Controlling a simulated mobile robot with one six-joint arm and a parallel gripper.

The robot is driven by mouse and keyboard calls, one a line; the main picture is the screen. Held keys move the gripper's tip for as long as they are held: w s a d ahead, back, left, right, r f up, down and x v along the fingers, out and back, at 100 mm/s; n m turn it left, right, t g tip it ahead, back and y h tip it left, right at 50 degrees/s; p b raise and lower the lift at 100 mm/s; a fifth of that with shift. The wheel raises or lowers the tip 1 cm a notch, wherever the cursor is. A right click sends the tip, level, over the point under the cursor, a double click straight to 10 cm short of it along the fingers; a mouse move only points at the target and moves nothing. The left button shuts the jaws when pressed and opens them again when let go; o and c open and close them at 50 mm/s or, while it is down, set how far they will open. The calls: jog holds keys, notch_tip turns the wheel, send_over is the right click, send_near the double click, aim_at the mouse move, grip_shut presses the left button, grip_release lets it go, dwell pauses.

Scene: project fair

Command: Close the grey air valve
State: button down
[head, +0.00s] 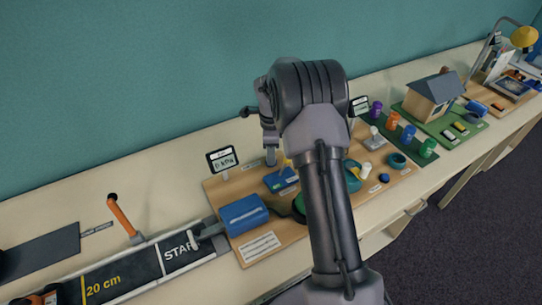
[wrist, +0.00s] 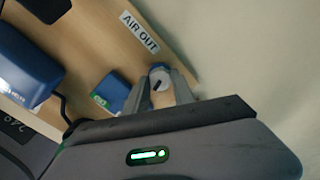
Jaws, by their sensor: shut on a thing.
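The grey air valve (wrist: 161,74) shows in the wrist view as a small round pale-grey knob with a dark slanted mark, near the board's edge. The "AIR OUT" label (wrist: 139,32) is stuck on the wooden board close by. My gripper (wrist: 160,84) has its two fingers on either side of the knob and is shut on it. In the head view my gripper (head: 270,156) points down at the back edge of the wooden board (head: 218,190); the valve is hidden there.
A small blue block (wrist: 113,92) stands just left of the fingers. A larger blue box (head: 243,214) and a gauge reading 0 kPa (head: 222,160) are at the board's left. A house model (head: 433,95) stands farther right. The teal wall (head: 130,80) is close behind.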

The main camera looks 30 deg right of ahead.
jog(key=shift+m+b, duration=0.45)
jog(key=shift+m, duration=1.05)
jog(key=c, duration=1.1)
grip_release()
jog(key=shift+o, duration=0.2)
notch_tip(320, 180, up, 18)
jog(key=p, duration=0.5)
jog(key=shift+f+p, duration=0.25)
jog(key=shift+p, duration=0.15)
